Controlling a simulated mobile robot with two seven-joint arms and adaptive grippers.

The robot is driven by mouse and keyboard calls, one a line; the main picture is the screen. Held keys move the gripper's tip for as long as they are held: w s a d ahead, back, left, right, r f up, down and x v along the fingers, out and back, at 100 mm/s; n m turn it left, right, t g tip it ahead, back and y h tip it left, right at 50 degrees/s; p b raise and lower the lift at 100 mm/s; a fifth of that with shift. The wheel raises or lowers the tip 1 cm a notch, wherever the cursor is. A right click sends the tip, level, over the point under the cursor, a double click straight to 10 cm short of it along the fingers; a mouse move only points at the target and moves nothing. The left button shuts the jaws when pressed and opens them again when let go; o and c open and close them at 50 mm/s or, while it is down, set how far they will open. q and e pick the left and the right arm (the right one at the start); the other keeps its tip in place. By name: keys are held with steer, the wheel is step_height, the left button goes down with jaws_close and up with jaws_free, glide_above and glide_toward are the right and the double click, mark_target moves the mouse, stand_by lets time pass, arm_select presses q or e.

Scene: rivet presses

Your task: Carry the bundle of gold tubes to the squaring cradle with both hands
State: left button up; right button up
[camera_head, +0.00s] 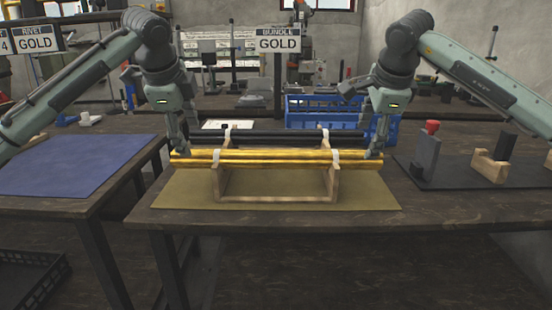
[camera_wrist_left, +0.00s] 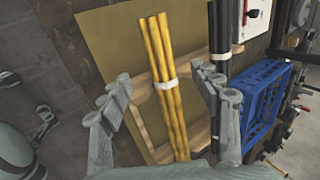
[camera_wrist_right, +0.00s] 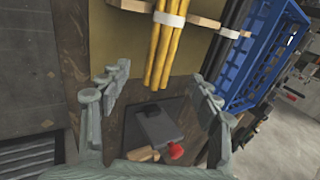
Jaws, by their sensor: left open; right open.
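The bundle of gold tubes (camera_head: 270,157) lies level across a wooden rack (camera_head: 275,197), with white bands around the tubes. It also shows in the left wrist view (camera_wrist_left: 163,65) and the right wrist view (camera_wrist_right: 166,45). My left gripper (camera_head: 181,152) is at the bundle's left end, its fingers open on either side of the tubes in its wrist view. My right gripper (camera_head: 372,152) is at the right end, fingers open, with the tube ends between or just beyond them. I cannot tell whether any finger touches the tubes. I cannot make out the squaring cradle for sure.
Black tubes (camera_head: 280,136) lie behind the gold ones on the rack. A blue crate (camera_head: 325,112) stands behind. A dark mat (camera_head: 470,172) with a grey block and wooden pieces lies right. A blue mat (camera_head: 75,165) covers the left table. An olive mat (camera_head: 185,191) lies under the rack.

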mark_target(196, 153)
arm_select(q)
steer(key=shift+x, duration=4)
arm_select(e)
steer(key=shift+x, duration=4)
arm_select(q)
steer(key=shift+c, duration=0.2)
arm_select(e)
steer(key=shift+c, duration=0.2)
arm_select(q)
jaws_close()
arm_select(e)
jaws_close()
arm_select(q)
steer(key=shift+r, duration=0.15)
arm_select(e)
steer(key=shift+r, duration=0.15)
